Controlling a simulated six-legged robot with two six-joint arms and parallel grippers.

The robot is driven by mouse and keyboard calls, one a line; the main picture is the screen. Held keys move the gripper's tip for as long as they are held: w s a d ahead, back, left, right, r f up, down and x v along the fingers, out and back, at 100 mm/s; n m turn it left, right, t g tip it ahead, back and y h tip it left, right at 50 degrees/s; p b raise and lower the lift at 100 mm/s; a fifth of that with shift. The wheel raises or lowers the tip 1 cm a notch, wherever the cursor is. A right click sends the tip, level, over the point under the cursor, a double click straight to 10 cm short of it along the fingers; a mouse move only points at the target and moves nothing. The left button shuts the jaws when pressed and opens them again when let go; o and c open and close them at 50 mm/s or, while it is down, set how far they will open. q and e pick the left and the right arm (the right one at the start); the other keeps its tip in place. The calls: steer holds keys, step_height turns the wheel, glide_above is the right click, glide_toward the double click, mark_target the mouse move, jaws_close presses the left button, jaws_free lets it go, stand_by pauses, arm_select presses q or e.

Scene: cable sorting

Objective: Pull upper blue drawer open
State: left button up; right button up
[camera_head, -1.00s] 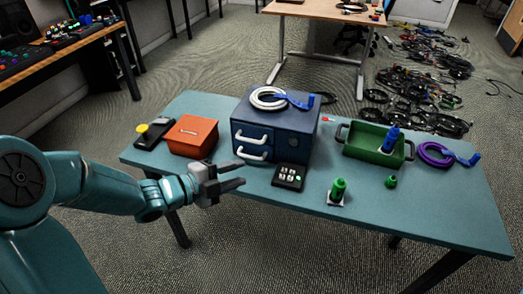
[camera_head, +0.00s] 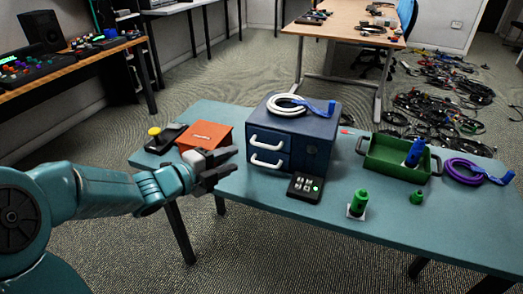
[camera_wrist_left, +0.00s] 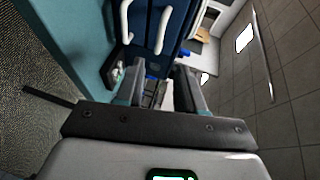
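A blue cabinet (camera_head: 311,151) with two drawers stands on the table, both drawers closed. The upper drawer's white handle (camera_head: 267,145) and the lower drawer's white handle (camera_head: 267,162) face the left front. My left gripper (camera_head: 226,165) is open and empty, left of the cabinet front and apart from both handles. In the left wrist view the open fingers (camera_wrist_left: 160,88) point towards the cabinet, with the upper handle (camera_wrist_left: 164,30) ahead and the lower handle (camera_wrist_left: 125,20) to its left. My right gripper is out of view.
On the cabinet lies a white cable coil (camera_head: 285,106) with a blue plug. An orange box (camera_head: 205,134) stands just behind my left gripper. A black keypad (camera_head: 305,187) sits before the cabinet. A green tray (camera_head: 385,165) and a green connector (camera_head: 358,203) are to the right.

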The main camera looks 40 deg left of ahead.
arm_select(q)
steer(key=b+x, duration=0.1)
steer(key=x, duration=1)
steer(key=shift+w, duration=0.25)
steer(key=shift+d+f, duration=0.1)
steer(key=shift+d, duration=0.05)
jaws_close()
